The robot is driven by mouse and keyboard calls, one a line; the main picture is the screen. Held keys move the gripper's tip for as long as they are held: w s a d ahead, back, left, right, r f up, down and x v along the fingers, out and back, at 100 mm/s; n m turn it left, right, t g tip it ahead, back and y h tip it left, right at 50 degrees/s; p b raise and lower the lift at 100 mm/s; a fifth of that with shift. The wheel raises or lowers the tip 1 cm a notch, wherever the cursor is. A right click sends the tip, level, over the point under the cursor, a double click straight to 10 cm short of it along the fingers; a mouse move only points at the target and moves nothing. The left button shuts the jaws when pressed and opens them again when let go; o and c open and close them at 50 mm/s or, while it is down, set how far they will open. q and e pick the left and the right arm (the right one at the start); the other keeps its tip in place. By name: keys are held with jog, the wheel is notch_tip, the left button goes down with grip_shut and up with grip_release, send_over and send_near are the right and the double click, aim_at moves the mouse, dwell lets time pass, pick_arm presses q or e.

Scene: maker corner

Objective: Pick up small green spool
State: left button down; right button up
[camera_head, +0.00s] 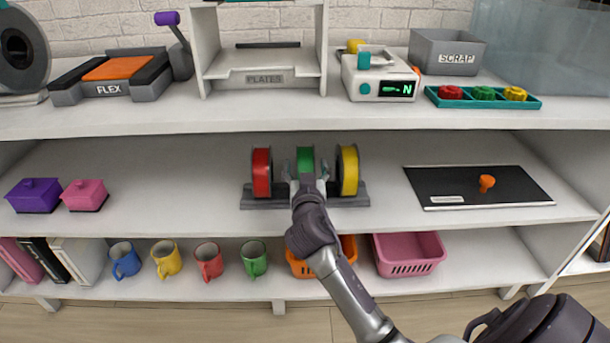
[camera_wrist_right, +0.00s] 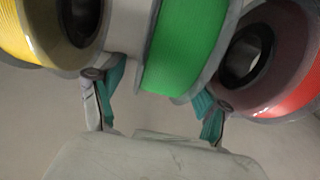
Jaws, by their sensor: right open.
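A green spool (camera_head: 306,159) stands upright in the dark rack (camera_head: 355,199) on the middle shelf, between a red spool (camera_head: 262,173) and a yellow spool (camera_head: 348,170). My right gripper (camera_head: 307,172) is open in front of the green spool, one finger to each side of its front. In the right wrist view the green spool (camera_wrist_right: 183,45) lies between and just beyond the teal-padded fingertips (camera_wrist_right: 157,90). The yellow spool (camera_wrist_right: 45,30) and the red spool (camera_wrist_right: 270,60) stand close on either side. Contact cannot be told. My left gripper is not in view.
The top shelf above holds a teal tray (camera_head: 440,101) with small red, green and yellow pieces. A black panel (camera_head: 430,190) with an orange knob lies right of the rack. Purple (camera_head: 35,195) and pink (camera_head: 86,195) boxes sit far left. Bare shelf separates them from the rack.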

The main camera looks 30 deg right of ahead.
jog(key=shift+x, duration=0.85)
grip_shut()
